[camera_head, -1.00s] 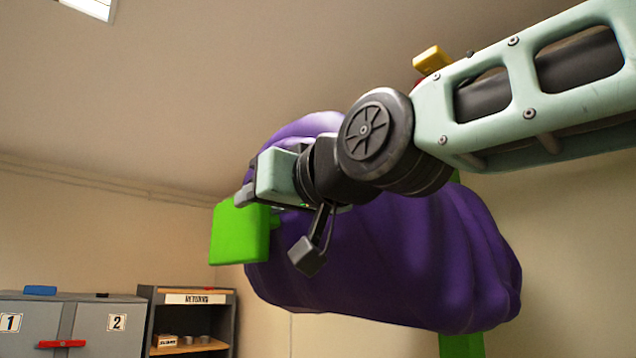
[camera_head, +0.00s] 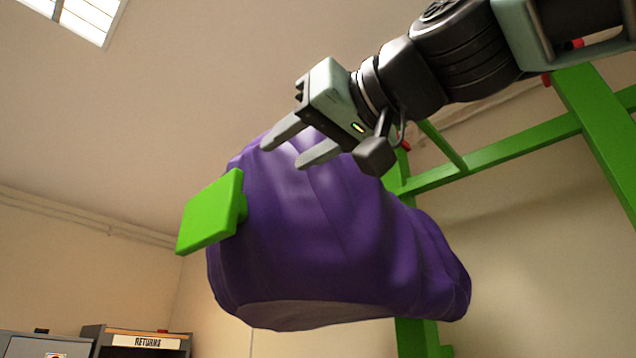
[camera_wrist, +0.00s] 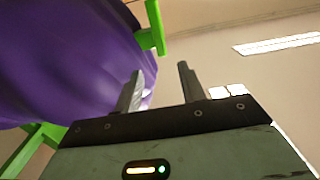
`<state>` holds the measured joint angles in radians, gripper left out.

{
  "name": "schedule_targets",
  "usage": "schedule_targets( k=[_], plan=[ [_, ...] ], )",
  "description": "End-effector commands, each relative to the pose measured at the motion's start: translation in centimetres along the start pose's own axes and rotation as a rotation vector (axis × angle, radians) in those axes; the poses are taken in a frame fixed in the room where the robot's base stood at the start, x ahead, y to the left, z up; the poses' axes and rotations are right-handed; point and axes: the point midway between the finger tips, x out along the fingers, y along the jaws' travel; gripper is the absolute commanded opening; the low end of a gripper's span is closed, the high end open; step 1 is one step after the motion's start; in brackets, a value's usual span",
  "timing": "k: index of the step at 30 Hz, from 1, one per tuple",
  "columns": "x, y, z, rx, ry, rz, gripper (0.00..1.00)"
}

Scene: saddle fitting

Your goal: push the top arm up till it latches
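A purple draped cover (camera_head: 340,240) hangs from a green frame (camera_head: 490,168) and hides most of what carries it. A flat green plate (camera_head: 212,212) sticks out at the cover's left end, likely the end of the arm under it. The plate is tilted. My gripper (camera_head: 283,158) is in front of or above the upper part of the cover, right of the plate. Its two fingers are spread with nothing between them. The wrist view shows the fingers (camera_wrist: 158,72) apart, the cover (camera_wrist: 60,60) to the left and green end pieces (camera_wrist: 152,32) beyond. I see no latch clearly.
A shelf marked RETURNS (camera_head: 135,342) and grey lockers (camera_head: 45,345) stand low at the left. A ceiling light (camera_head: 85,12) is at the upper left. The space left of the plate is clear.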

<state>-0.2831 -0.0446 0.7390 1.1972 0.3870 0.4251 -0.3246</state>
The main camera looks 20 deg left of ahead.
Motion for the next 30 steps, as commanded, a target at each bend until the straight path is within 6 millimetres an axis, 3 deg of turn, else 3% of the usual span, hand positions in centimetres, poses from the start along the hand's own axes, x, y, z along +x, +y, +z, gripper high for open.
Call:
schedule_targets(
  k=[9,30],
  plan=[
    [-3.1,0.0,0.1,0.000,0.002,0.001,0.40],
    [-3.4,0.0,-0.1,0.001,0.001,0.000,0.40]
  ],
)
